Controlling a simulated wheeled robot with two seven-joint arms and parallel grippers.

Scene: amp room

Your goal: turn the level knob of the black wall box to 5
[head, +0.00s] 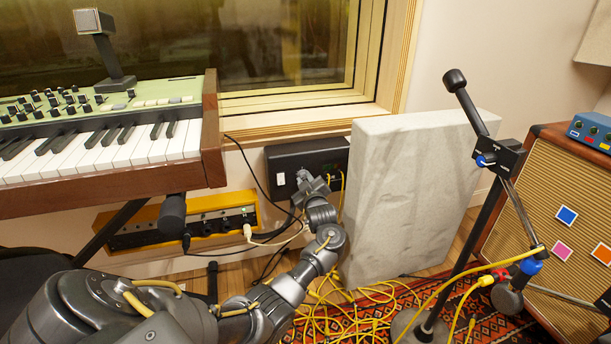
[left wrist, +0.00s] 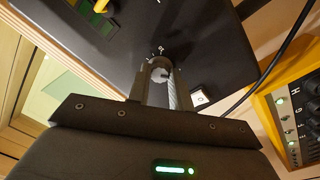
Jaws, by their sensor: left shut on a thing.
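The black wall box (head: 284,161) is fixed to the wall under the window, behind my left gripper (head: 308,183) in the head view. In the left wrist view its dark face (left wrist: 205,45) fills the upper middle. The level knob (left wrist: 160,70) is a small round grey knob on that face, between the two fingers of my left gripper (left wrist: 160,78). The fingers are shut on it from both sides. Small white marks show around the knob, too small to read for certain. In the head view the arm hides the knob. My right gripper is not in view.
A white switch (left wrist: 198,97) sits beside the knob. A yellow wall unit (head: 180,228) with plugged cables is to the left, below the keyboard (head: 110,145). A grey panel (head: 405,190) stands close on the right. Yellow cables (head: 345,310) lie on the floor; a microphone stand (head: 475,225) is further right.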

